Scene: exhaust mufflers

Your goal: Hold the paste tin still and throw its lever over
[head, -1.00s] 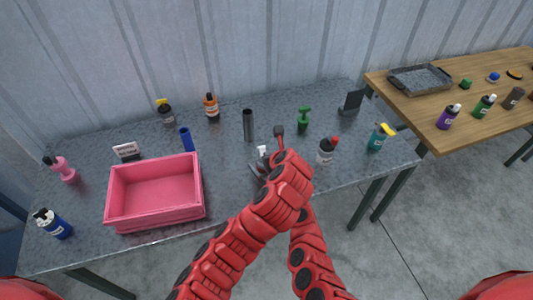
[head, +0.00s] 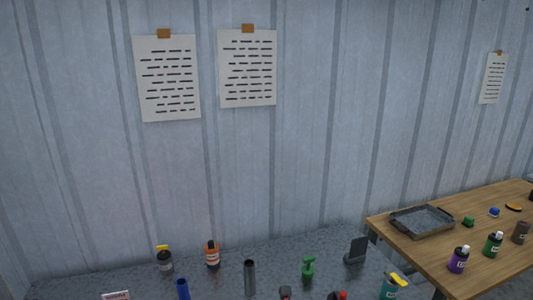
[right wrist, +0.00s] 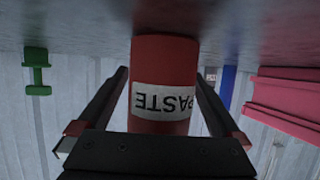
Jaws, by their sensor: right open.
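The red paste tin (right wrist: 164,60) with a white PASTE label shows in the right wrist view, where the picture is upside down and the table surface is at the top. My right gripper (right wrist: 161,78) is open, its two dark fingers one on each side of the tin. I cannot tell whether the fingers touch it. The tin's lever cannot be made out in the right wrist view. My left gripper is not in view in either present frame.
In the right wrist view, a pink bin (right wrist: 285,92), a blue cylinder (right wrist: 227,86) and a green object (right wrist: 37,70) stand beyond the gripper. In the head view, an orange bottle (head: 212,254), a dark tube (head: 250,277) and a green spray bottle (head: 308,267) stand on the table.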

